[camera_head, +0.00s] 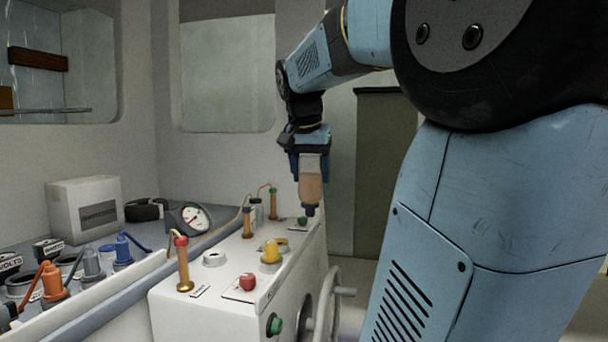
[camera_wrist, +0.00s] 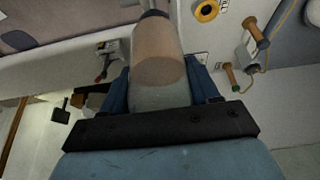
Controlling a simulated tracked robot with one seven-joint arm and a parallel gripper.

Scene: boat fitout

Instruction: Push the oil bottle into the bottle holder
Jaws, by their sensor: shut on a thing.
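The oil bottle (camera_head: 311,190) is clear with brownish contents and a dark cap. It hangs cap-down in my gripper (camera_head: 310,166), above the far end of the white console. My gripper is shut on it; in the wrist view the blue fingers (camera_wrist: 158,72) sit on either side of the bottle (camera_wrist: 158,42), whose cap points to the top edge. The cap is close to a green button on the console; I cannot tell whether they touch. I cannot identify the bottle holder for certain in either view.
The white console (camera_head: 220,318) carries a red button (camera_head: 247,282), a yellow knob (camera_head: 270,252) and upright orange-handled levers (camera_head: 182,262). A handwheel (camera_head: 330,300) projects from its right side. A gauge (camera_head: 190,217) and a white box (camera_head: 85,210) stand at left.

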